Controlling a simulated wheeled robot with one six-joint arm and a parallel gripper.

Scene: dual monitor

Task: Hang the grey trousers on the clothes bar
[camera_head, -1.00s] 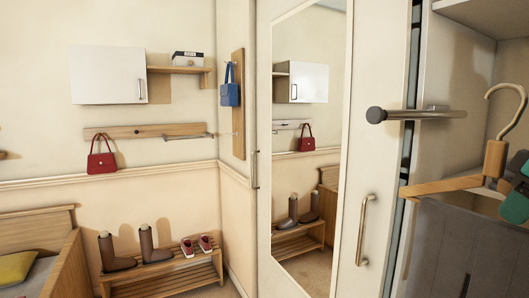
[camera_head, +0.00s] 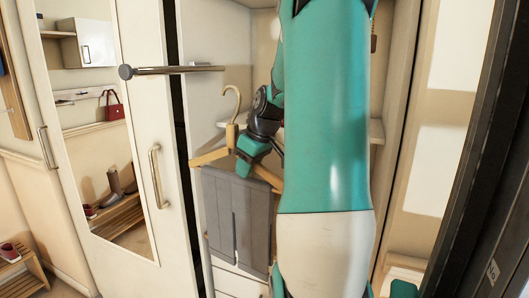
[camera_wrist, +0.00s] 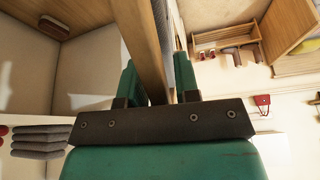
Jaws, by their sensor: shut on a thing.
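The grey trousers (camera_head: 236,215) hang from a wooden hanger (camera_head: 212,157) with a pale hook at its top. The clothes bar (camera_head: 175,70) is a metal rod with a round end knob, up and to the left of the hanger. The hook is below the bar's level in the picture and apart from it. My arm hides the hanger's right end.
A sliding mirror door (camera_head: 92,130) with a metal handle (camera_head: 157,177) stands left of the trousers. White drawers (camera_head: 238,282) are below them. A shelf (camera_head: 377,130) shows behind my arm. Folded grey cloths (camera_wrist: 42,140) lie at the left in the wrist view.

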